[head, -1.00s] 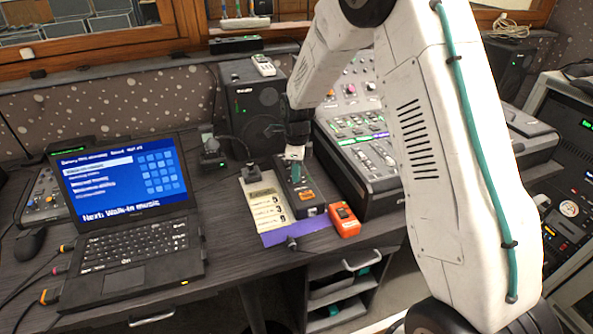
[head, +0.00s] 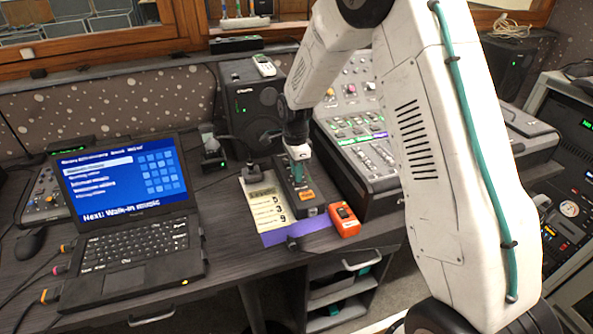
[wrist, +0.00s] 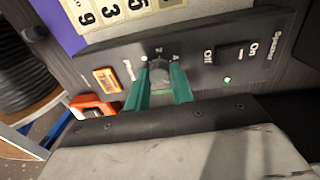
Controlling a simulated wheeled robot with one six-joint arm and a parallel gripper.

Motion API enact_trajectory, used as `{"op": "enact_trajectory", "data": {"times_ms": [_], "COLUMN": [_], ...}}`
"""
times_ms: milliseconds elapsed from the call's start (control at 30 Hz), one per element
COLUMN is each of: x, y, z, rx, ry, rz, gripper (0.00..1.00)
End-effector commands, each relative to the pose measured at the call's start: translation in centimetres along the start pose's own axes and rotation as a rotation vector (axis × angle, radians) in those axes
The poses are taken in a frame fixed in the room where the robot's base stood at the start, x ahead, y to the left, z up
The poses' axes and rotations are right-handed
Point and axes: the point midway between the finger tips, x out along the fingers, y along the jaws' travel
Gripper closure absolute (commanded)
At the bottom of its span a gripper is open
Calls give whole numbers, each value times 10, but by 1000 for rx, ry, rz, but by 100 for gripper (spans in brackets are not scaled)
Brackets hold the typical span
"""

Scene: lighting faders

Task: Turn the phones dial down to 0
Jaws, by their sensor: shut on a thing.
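The phones dial (wrist: 159,66) is a small dark knob on the black control box (wrist: 100,60), seen in the wrist view. My gripper (wrist: 159,80) has its two teal fingers shut on the dial, one on each side. The dial's pointer and most of its scale are hidden or too small to read. In the head view my gripper (head: 299,172) comes down from above onto the box (head: 302,198), and the dial itself is hidden there.
On the same box are a Speaker Off/On switch (wrist: 236,52) with a green light and an amber button (wrist: 107,79). An orange device (head: 344,220) stands to the right, a number card (head: 264,203) to the left. The mixer (head: 362,150) and laptop (head: 125,215) flank them.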

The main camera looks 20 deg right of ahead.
Motion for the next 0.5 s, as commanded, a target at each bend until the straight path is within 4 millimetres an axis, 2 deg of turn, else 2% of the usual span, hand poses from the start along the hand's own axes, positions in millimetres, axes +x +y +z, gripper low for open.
{"op": "enact_trajectory", "data": {"times_ms": [500], "x": [0], "y": [0], "z": [1], "rx": [-489], "ry": [29], "rz": [0], "gripper": [100]}}
